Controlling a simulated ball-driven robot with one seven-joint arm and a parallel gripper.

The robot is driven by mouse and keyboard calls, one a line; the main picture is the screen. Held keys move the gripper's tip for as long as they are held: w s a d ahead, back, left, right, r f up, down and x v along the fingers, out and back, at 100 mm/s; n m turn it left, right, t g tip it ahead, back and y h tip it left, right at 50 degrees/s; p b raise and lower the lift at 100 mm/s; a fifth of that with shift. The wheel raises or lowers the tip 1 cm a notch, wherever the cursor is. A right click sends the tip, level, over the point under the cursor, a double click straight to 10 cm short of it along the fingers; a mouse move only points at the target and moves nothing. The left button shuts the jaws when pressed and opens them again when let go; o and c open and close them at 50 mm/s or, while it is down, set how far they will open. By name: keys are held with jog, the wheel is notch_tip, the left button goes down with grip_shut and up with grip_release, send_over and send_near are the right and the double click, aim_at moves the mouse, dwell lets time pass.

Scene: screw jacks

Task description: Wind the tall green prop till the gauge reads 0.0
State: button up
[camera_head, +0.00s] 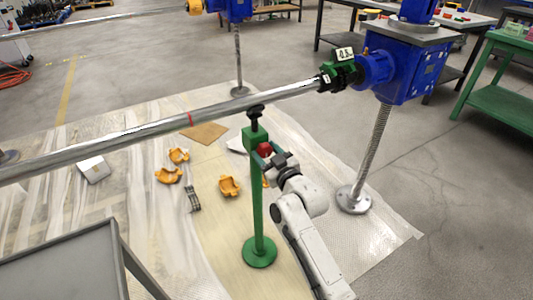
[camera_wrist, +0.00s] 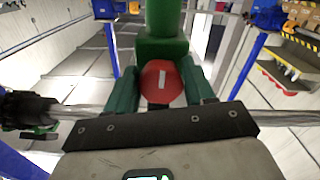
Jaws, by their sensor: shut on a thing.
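The tall green prop (camera_head: 258,205) stands upright on a round green foot on the covered floor. Its black head (camera_head: 255,112) is right under the long steel shaft (camera_head: 130,137); I cannot tell if they touch. A red knob (camera_head: 264,149) sits on the side of its green block. My gripper (camera_head: 277,158) is shut on this knob. In the wrist view the red knob (camera_wrist: 162,81), with an upright white mark, is between my two fingers. A white tag (camera_head: 344,54) on the dark green coupling looks like the gauge; its figure is too small to read surely.
A blue gearbox (camera_head: 405,65) stands on a threaded column (camera_head: 373,145) with a round foot to the right. Yellow-orange shell parts (camera_head: 229,186) and a dark metal piece (camera_head: 192,199) lie left of the prop. A grey cart top (camera_head: 65,265) is at lower left.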

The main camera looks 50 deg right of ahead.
dwell(0.4)
jog(key=o, duration=1)
jog(key=shift+c, duration=0.2)
jog(key=shift+s, duration=0.1)
jog(key=v, duration=1)
jog(key=shift+s+a, duration=0.15)
jog(key=shift+s, duration=0.15)
dwell(0.6)
